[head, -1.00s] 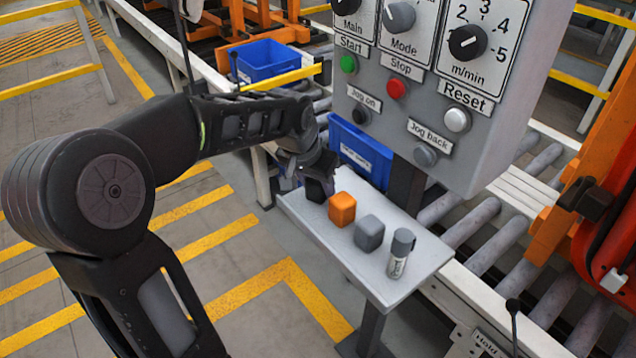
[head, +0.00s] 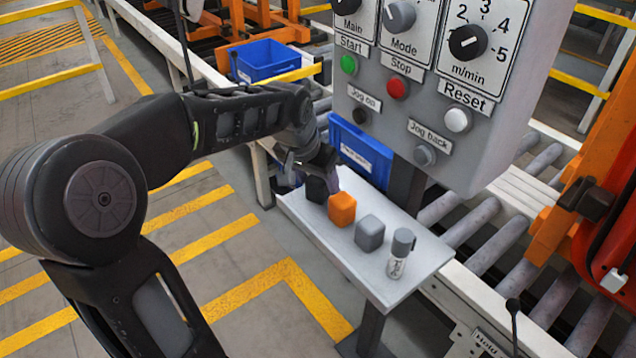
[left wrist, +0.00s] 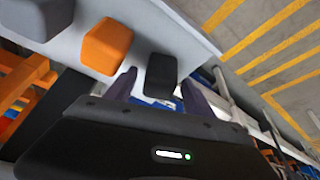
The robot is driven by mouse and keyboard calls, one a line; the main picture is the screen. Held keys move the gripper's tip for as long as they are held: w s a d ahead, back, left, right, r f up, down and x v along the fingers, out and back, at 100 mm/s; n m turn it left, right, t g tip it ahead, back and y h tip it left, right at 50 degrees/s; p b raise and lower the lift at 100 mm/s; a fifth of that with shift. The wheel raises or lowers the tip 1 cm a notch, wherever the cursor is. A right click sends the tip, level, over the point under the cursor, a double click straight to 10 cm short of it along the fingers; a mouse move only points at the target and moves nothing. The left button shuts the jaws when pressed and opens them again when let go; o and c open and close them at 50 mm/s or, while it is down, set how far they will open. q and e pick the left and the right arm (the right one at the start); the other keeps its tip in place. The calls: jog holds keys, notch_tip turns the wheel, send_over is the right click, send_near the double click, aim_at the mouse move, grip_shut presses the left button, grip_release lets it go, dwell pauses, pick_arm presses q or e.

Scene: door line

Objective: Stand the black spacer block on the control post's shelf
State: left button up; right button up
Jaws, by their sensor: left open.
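The black spacer block (head: 316,189) stands on the left end of the control post's shelf (head: 375,270). An orange block (head: 342,208) and a grey block (head: 369,233) stand to its right. My left gripper (head: 314,178) is open at the black block. In the left wrist view the black block (left wrist: 161,74) lies just ahead of and between the open fingertips (left wrist: 158,84), and the orange block (left wrist: 106,46) is beside one finger. I cannot tell whether a finger touches the black block. My right gripper is not in view.
A small grey-capped bottle (head: 400,254) stands at the shelf's right end. The control box (head: 440,100) hangs above the shelf. A blue bin (head: 358,155) is behind it, and roller conveyor (head: 500,235) runs to the right.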

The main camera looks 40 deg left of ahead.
pick_arm(q)
jog(key=v, duration=1)
jog(key=shift+s+r, duration=0.2)
